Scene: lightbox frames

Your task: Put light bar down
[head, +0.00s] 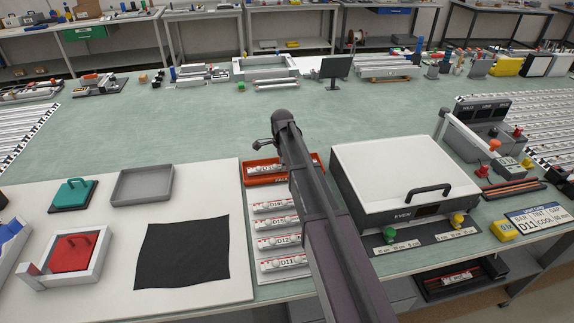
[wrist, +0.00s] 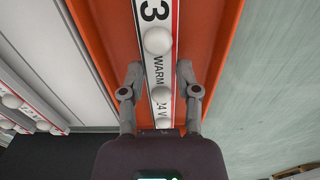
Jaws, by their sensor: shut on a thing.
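A light bar (wrist: 158,12) with white domes and red edges shows in the wrist view, its label reading "3", "WARM" and "24 V". It lies lengthwise within the orange-red tray (wrist: 215,50). My gripper (wrist: 158,70) has a finger on each side of the bar and is shut on it. Whether the bar touches the tray floor I cannot tell. In the head view the red tray (head: 255,183) stands behind the bar rack, and part of the bar (head: 263,169) shows left of my arm. My arm hides the gripper there.
A rack (head: 255,271) of several labelled bars is in front of the red tray. A white lightbox (head: 395,165) with a black handle stands right of my arm. A black cloth (head: 183,253) and a grey tray (head: 143,185) lie left. The green table behind is mostly clear.

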